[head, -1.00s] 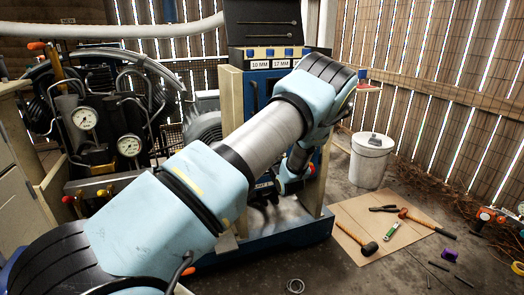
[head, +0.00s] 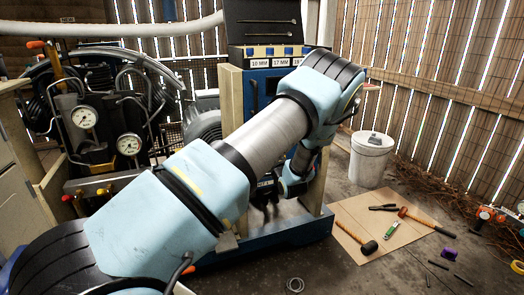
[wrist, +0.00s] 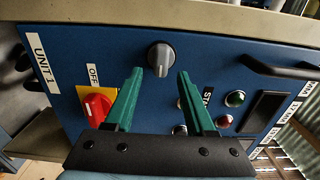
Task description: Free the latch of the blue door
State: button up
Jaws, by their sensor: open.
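The blue door (wrist: 225,75) fills most of the wrist view, with a "UNIT 1" label at its left. A grey round knob (wrist: 160,58), which looks like the latch, sits near the door's upper middle. My gripper (wrist: 160,73) is open, its two green fingers pointing at the door. The fingertips are on either side of the knob's lower part in the picture, with a gap to each side. I cannot tell how close they are to the door. A dark handle (wrist: 280,68) is at the right. In the head view my arm hides the knob and gripper.
A red switch (wrist: 97,106) on a yellow plate marked OFF is left of the fingers. Green (wrist: 235,98) and red (wrist: 224,121) lamps are to the right. A white bucket (head: 371,160) and a board with tools (head: 350,222) are on the floor to the right.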

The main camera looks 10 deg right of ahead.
jog(key=s+d, duration=0.1)
jog(key=s, duration=0.7)
jog(key=shift+s, duration=0.4)
jog(key=a+r+n+g+h, duration=0.2)
jog(key=a+n+g, duration=0.6)
jog(key=a, duration=0.4)
jog(key=s+a+r+n+g, duration=0.3)
jog(key=s+a+n+g, duration=0.1)
jog(key=s+a, duration=0.5)
jog(key=s+a+r+n+g, duration=0.35)
jog(key=s+a, duration=0.45)
jog(key=s, duration=0.4)
jog(key=w+p+v, duration=0.3)
jog(key=p+v, duration=1.1)
jog(key=p, duration=0.1)
jog(key=shift+s+a+r+g, duration=0.15)
jog(key=shift+s+r+g, duration=0.15)
jog(key=shift+r, duration=0.4)
